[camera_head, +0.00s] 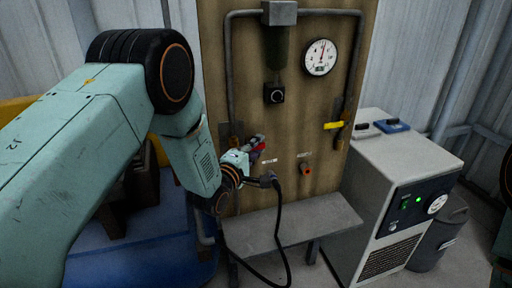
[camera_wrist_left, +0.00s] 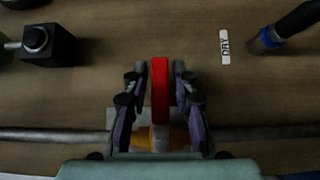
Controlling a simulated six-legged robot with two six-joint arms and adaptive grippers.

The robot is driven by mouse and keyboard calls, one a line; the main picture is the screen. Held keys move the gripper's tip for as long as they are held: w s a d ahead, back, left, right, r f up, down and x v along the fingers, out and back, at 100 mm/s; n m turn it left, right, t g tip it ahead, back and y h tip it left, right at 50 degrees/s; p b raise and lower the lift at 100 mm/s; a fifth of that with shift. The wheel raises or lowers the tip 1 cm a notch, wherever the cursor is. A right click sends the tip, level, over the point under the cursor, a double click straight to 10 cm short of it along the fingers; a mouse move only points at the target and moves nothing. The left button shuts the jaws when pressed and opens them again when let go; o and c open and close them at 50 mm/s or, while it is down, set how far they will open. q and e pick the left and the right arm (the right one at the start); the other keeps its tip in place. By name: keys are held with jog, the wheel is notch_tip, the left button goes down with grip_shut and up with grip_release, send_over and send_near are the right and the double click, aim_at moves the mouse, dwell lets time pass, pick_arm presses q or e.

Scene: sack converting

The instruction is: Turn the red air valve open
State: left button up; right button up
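The red valve handle (camera_wrist_left: 159,92) stands upright in the middle of the left wrist view, with a yellow-brown fitting at its base. My left gripper (camera_wrist_left: 161,80) has one finger on each side of the handle. The fingers are drawn in close, with thin gaps seeming to show; I cannot tell if they touch it. In the head view my left gripper (camera_head: 259,146) is at the wooden board, and a bit of the red handle (camera_head: 258,148) shows by the fingertips. My right gripper is not in view.
The wooden board (camera_head: 290,105) carries a round gauge (camera_head: 320,57), pipes, a yellow-handled valve (camera_head: 333,126) and a small red-orange fitting (camera_head: 306,169). A black hose (camera_head: 279,220) hangs below. A grey machine (camera_head: 400,190) stands at right. A DRY label (camera_wrist_left: 225,47) is beside the handle.

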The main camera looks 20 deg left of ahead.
pick_arm(q)
grip_shut()
dwell(0.3)
jog(key=shift+w, duration=0.1)
